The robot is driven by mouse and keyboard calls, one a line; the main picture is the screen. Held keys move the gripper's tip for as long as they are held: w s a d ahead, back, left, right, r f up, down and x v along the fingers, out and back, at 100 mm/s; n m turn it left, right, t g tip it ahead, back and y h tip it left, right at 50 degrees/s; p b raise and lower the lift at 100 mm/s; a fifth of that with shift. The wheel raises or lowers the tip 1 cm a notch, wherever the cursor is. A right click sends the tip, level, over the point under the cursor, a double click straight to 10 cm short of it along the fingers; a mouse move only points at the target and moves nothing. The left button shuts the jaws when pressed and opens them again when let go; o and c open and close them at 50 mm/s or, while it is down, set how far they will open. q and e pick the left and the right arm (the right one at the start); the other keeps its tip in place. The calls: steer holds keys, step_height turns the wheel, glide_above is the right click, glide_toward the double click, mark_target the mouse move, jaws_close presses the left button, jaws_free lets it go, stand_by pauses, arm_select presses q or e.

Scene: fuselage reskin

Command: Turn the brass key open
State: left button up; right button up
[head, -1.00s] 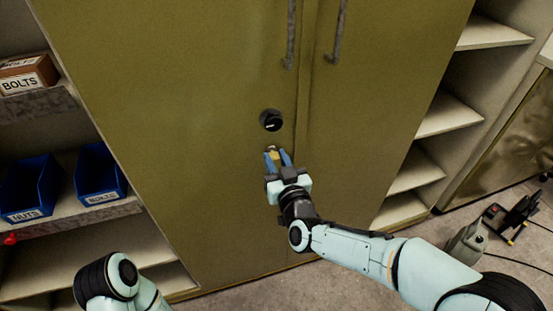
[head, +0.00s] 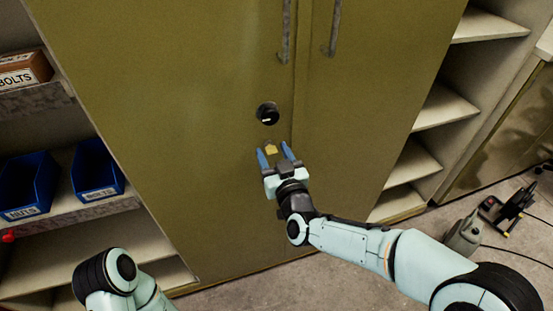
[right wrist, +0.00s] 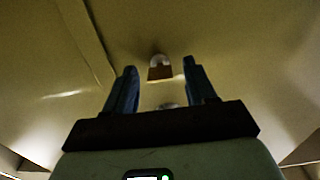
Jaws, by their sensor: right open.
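The brass key (head: 271,149) sits low on the left door of the olive cabinet (head: 190,120), below a round black knob (head: 267,114). My right gripper (head: 274,148) is open, with one blue finger on each side of the key. In the right wrist view the key (right wrist: 160,73) shows as a small brownish block between the spread fingers, near their tips. A gap shows on both sides of it, so neither finger appears to touch it. The key's lower part is partly hidden by the gripper in the head view. My left gripper is out of view; only a left arm link shows.
Two grey door handles (head: 286,30) hang above the knob. Shelves with blue bins (head: 98,172) and a bolts box (head: 25,68) stand at left. Empty shelves (head: 440,108) are at right. A grey canister (head: 463,236) and cables lie on the floor at right.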

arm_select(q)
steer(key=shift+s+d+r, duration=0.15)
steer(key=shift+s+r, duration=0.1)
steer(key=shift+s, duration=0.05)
arm_select(e)
steer(key=v, duration=1.3)
steer(key=shift+s, duration=0.15)
steer(key=shift+d, duration=0.1)
